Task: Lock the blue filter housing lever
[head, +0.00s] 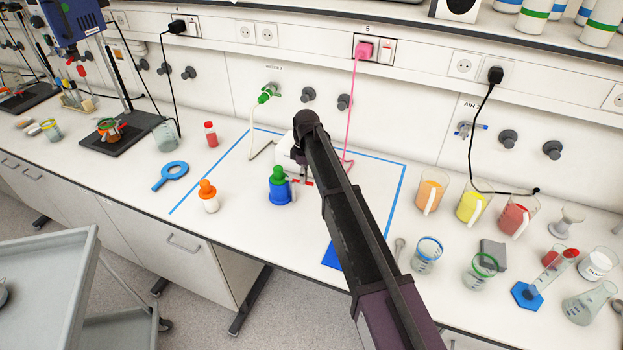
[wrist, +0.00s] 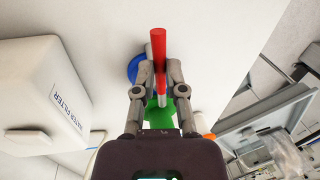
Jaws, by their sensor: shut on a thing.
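The blue filter housing (head: 279,194) stands upright on the white bench, with a green top (head: 278,174). In the wrist view, part of the blue housing (wrist: 135,68) and its green top (wrist: 159,112) show behind the fingers. A red lever (wrist: 158,48) lies between the fingertips of my gripper (wrist: 159,76), and the jaws are shut on it. In the head view, a bit of red lever (head: 304,183) shows just right of the housing. My arm hides most of the gripper in that view.
A white box marked "WATER FILTER" (wrist: 38,92) stands close to the left in the wrist view. An orange-capped bottle (head: 208,200) stands left of the housing in the head view. Beakers of yellow (head: 470,205) and red liquid (head: 513,218) stand right of my arm.

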